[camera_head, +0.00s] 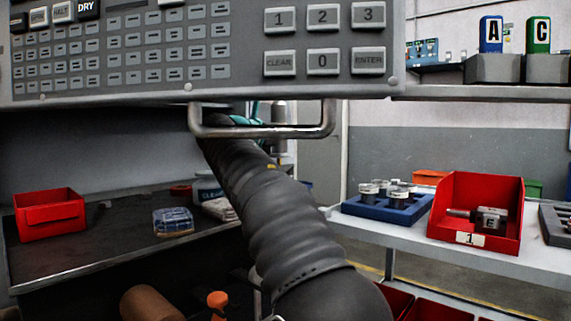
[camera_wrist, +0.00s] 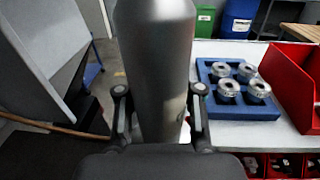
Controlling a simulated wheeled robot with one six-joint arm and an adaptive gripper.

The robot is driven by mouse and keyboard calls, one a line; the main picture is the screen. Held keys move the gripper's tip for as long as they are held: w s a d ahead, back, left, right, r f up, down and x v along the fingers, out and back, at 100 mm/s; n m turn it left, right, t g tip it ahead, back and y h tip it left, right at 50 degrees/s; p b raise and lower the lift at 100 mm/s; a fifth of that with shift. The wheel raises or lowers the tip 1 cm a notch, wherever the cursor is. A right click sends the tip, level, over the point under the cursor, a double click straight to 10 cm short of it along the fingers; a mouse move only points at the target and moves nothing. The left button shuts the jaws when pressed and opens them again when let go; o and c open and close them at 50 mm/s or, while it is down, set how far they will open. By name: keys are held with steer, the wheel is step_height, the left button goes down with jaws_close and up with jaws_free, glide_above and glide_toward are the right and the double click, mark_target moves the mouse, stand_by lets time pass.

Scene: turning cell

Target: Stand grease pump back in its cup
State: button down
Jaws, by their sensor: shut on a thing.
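In the wrist view a smooth grey cylinder with a tapered shoulder, seemingly the grease pump (camera_wrist: 155,45), stands large and close, its top cut off by the frame edge. My gripper (camera_wrist: 159,92) is shut on it, one finger on each side. Its lower end is hidden behind my gripper. In the head view my arm reaches away behind the control panel, and my gripper cannot be made out. I cannot pick out the pump's cup in either view.
The control panel (camera_head: 190,50) with its handle (camera_head: 265,132) hangs over my arm. A dark bench at left holds a red bin (camera_head: 50,214) and a blue-white pack (camera_head: 173,221).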

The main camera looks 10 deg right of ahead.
mark_target(286, 154)
steer(key=shift+f+b, duration=0.9)
steer(key=shift+f, duration=1.4)
steer(key=shift+f, duration=0.15)
steer(key=c, duration=0.8)
jaws_free()
steer(key=shift+o, duration=0.2)
steer(key=v, duration=1.2)
steer(key=shift+r, duration=0.2)
